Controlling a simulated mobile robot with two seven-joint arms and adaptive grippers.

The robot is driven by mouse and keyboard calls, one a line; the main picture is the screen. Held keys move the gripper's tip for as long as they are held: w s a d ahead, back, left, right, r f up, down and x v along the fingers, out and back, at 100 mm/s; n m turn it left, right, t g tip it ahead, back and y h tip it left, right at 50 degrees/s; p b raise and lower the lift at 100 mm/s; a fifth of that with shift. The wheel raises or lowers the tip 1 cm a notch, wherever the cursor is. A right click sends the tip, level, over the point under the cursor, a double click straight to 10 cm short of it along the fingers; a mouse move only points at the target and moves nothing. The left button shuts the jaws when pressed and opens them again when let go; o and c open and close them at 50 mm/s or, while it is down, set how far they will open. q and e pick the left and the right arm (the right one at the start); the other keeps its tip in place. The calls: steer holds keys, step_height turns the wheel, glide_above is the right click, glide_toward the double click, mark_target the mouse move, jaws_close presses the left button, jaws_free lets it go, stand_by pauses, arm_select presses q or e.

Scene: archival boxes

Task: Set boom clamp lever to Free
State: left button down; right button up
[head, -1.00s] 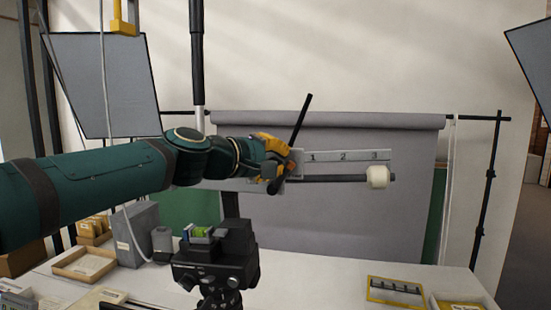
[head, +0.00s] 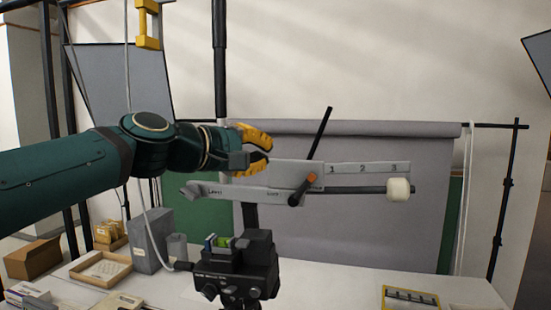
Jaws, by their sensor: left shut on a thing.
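The boom clamp lever (head: 303,190) has an orange end and slants down to the left across the grey boom assembly. Small labels are printed left of it; I cannot read them surely. A grey plate (head: 290,172) stands behind it, with a numbered scale (head: 367,168) to its right. My left gripper (head: 262,151), with yellow fingers, is left of and above the lever, apart from it, by the plate's left end. Its fingers look parted around something I cannot make out. My right gripper is not in view.
A black rod (head: 320,133) rises behind the lever. Below stands a black camera (head: 237,270) on the white table (head: 330,282). Boxes and a tray (head: 100,268) lie at left. A grey backdrop (head: 400,225) hangs behind.

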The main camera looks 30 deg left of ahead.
arm_select(q)
steer(key=v, duration=0.3)
steer(key=shift+a+r, duration=0.15)
steer(key=shift+r, duration=0.05)
steer(key=shift+a, duration=0.1)
stand_by(0.3)
